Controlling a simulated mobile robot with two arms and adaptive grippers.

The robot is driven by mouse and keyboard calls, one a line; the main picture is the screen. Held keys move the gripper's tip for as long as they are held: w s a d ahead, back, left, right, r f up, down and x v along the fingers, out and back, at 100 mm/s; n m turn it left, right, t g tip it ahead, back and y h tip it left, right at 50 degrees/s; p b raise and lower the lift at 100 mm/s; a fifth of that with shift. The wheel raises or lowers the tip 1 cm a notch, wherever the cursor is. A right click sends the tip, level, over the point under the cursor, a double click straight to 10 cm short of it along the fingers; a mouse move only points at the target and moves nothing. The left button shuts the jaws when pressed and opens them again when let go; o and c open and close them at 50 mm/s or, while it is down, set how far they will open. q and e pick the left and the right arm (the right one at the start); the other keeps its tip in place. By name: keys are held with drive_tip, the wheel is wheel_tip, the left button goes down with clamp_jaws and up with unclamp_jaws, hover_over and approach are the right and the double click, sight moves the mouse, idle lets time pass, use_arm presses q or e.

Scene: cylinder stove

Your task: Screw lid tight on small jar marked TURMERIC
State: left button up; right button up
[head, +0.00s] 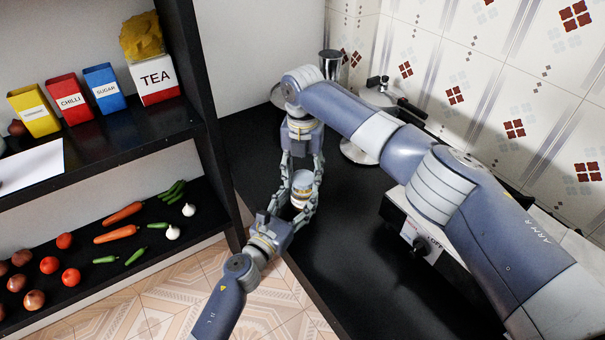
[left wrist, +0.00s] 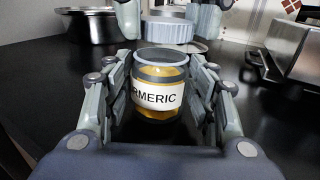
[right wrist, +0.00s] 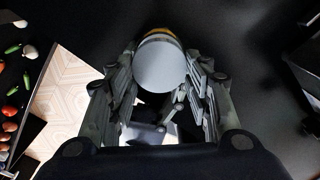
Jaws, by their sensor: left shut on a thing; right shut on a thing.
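The small glass jar (head: 299,203) has yellow contents and a white label; "RMERIC" is readable in the left wrist view (left wrist: 158,98). My left gripper (left wrist: 160,100) is shut on it and holds it upright above the dark counter. The jar's grey-rimmed mouth shows uncovered in the left wrist view. The pale blue ribbed lid (left wrist: 168,33) is above and slightly beyond the mouth, apart from it. My right gripper (head: 303,178) comes down from above, shut on the lid, whose pale round top faces the right wrist camera (right wrist: 160,66).
A metal pot (left wrist: 88,24) stands at the back of the dark counter (head: 345,265). A stove (head: 412,228) with a knob is at the right. A shelf at the left holds vegetables, spice boxes (head: 70,98) and a TEA box (head: 156,78). Bare counter lies around the grippers.

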drive_tip(key=shift+f, duration=0.6)
